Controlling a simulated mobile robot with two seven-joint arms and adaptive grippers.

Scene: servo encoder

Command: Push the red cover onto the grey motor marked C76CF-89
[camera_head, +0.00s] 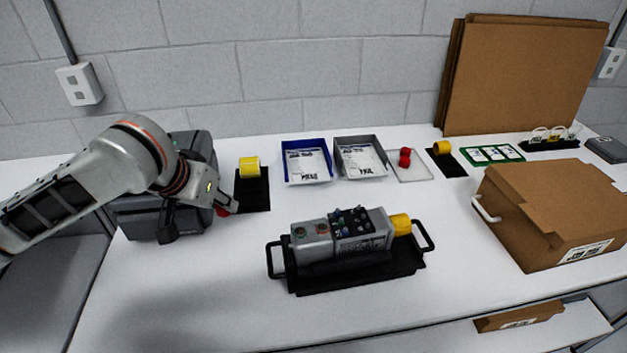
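A grey motor unit (340,238) lies in a black tray with two handles (350,277) at the middle of the table. A yellow cap (400,224) is on its right end. Its marking is too small to read. My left gripper (224,204) is left of the motor, beside the dark grey machine. Another red piece (405,157) stands on a pale, flat plate (415,173) behind the motor. My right gripper is not in view.
A dark machine (140,218) stands at the left. Yellow pieces (249,166) (442,148) sit on black mats. A blue bin (293,145) and a grey bin (344,141) stand at the back. A cardboard box (545,225) is at right. The front left table is clear.

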